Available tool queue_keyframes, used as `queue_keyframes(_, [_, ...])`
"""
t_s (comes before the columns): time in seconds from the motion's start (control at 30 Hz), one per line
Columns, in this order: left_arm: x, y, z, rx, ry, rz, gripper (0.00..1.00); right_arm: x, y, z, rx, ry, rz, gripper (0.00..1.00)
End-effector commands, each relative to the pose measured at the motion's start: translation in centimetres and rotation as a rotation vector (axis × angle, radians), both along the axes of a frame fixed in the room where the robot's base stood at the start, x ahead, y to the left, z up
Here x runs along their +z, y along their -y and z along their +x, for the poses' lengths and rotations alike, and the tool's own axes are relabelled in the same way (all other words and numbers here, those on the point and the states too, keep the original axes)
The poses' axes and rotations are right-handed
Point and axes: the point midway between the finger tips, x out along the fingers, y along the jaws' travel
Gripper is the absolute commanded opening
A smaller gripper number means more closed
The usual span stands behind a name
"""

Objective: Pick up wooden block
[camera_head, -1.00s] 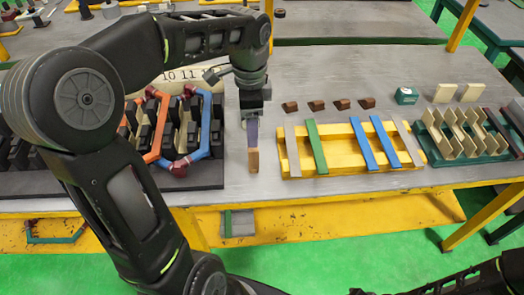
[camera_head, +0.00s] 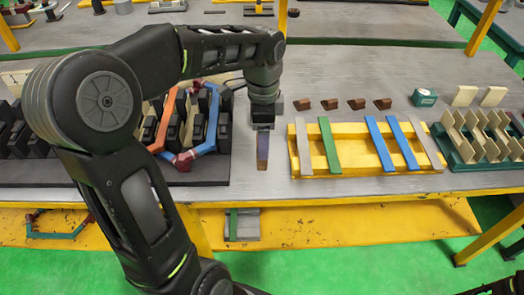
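Several small dark brown wooden blocks stand in a row on the grey table: one (camera_head: 303,104), a second (camera_head: 330,104), a third (camera_head: 356,103) and another at the right end (camera_head: 382,103). My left gripper (camera_head: 262,164) points down over the table, left of and nearer than this row, apart from it. Its fingers are seen edge-on with a brownish end. I cannot tell whether they are open or hold something. My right gripper is not in view; only a bit of my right arm shows at the bottom right.
A yellow rack (camera_head: 345,172) with grey, green and blue strips stands right of my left gripper. A green rack (camera_head: 462,160) with pale plates and a small green box (camera_head: 424,97) lie farther right.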

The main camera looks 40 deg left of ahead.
Motion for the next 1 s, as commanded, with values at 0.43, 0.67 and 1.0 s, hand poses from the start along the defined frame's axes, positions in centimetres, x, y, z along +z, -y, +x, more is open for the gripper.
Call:
queue_keyframes(0.43, [-1.4,0.0,-0.1,0.000,-0.001,-0.001,0.69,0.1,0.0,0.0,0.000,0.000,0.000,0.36])
queue_keyframes(0.67, [-3.9,0.1,-0.3,0.000,-0.004,-0.001,0.69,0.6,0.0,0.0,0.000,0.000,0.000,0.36])
queue_keyframes(1.0, [-6.5,0.1,-0.2,0.000,0.001,0.001,0.69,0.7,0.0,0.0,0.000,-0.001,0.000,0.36])
